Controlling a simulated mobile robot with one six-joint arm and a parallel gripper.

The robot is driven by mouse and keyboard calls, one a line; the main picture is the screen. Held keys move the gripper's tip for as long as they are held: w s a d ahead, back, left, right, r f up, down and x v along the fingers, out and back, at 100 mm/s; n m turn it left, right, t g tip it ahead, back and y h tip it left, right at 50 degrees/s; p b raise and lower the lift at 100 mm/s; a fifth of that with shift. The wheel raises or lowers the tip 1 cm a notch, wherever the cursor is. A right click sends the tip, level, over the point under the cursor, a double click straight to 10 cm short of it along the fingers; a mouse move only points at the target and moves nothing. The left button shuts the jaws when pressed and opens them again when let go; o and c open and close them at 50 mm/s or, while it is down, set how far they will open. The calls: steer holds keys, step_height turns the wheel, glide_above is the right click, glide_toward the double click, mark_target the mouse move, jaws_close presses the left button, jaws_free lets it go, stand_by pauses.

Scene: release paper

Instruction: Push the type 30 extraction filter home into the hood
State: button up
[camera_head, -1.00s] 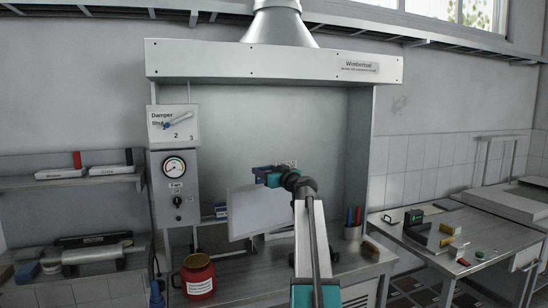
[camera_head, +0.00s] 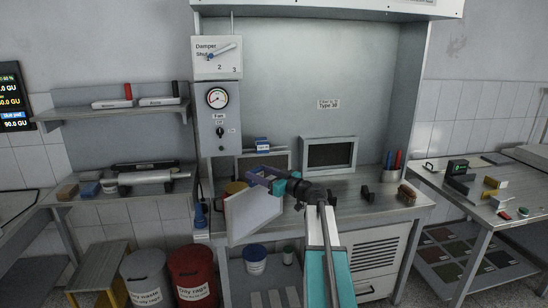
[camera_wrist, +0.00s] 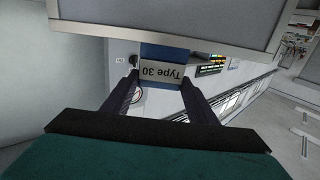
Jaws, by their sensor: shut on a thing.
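The type 30 extraction filter is a pale flat panel (camera_head: 254,214), held tilted in front of the hood bench. In the wrist view its grey edge and face (camera_wrist: 170,18) fill the top, and its blue handle (camera_wrist: 162,51) carries a "Type 30" label. My gripper (camera_head: 270,178) is shut on this handle; its dark fingers flank it in the wrist view (camera_wrist: 160,92). The hood (camera_head: 290,75) stands behind, with a "Type 30" sign (camera_head: 329,104) on its back wall. Below the sign is a dark framed rectangle (camera_head: 330,154), apart from the held filter.
A second frame (camera_head: 280,156) stands left of the dark one, partly hidden by my gripper. A red jar (camera_head: 236,187) is mostly behind the filter. Bins (camera_head: 192,274) are below left.

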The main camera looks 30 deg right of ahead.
steer(key=s+a+f+n+g+y+b, duration=0.1)
steer(key=s+a+f+n+g+y, duration=0.1)
steer(key=a+f, duration=0.5)
steer(key=s+a+f+n+g+y+b, duration=0.2)
steer(key=s+a+f, duration=0.5)
steer(key=a, duration=0.8)
steer(key=s+a+f+n+g+y+b, duration=0.2)
steer(key=s+a+f+y, duration=0.3)
steer(key=a, duration=0.6)
step_height(320, 180, down, 3)
steer(key=shift+s+r+n+g+y, duration=0.15)
steer(key=shift+n+g+y, duration=0.2)
steer(key=shift+n, duration=0.45)
steer(key=shift+a, duration=0.2)
